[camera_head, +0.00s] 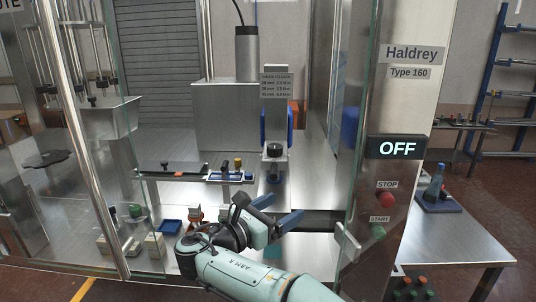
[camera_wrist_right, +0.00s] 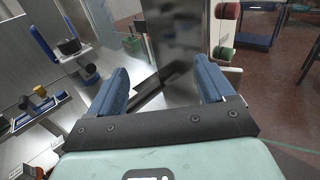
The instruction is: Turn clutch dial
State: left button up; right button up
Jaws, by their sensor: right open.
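A black round knob (camera_head: 274,150), which looks like the clutch dial, sits on a metal block below a small plate of torque figures (camera_head: 275,86). It also shows at the upper left of the right wrist view (camera_wrist_right: 69,46). Its markings are too small to read. My right gripper (camera_head: 282,207) has its two blue fingers spread and nothing between them. It is in front of and below the knob, apart from it. In the right wrist view the open fingers (camera_wrist_right: 160,70) point toward a metal post, with the knob off to their left. My left gripper is not in view.
A metal post at right carries an OFF display (camera_head: 397,147), a red stop button (camera_head: 386,198) and a green start button (camera_head: 378,231). A glass panel edge stands beside it. A small tray with knobs (camera_head: 231,177) lies left of the dial. A chrome upright (camera_head: 85,150) stands at left.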

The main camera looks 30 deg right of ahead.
aim_at(274, 150)
jog(key=i, duration=0.85)
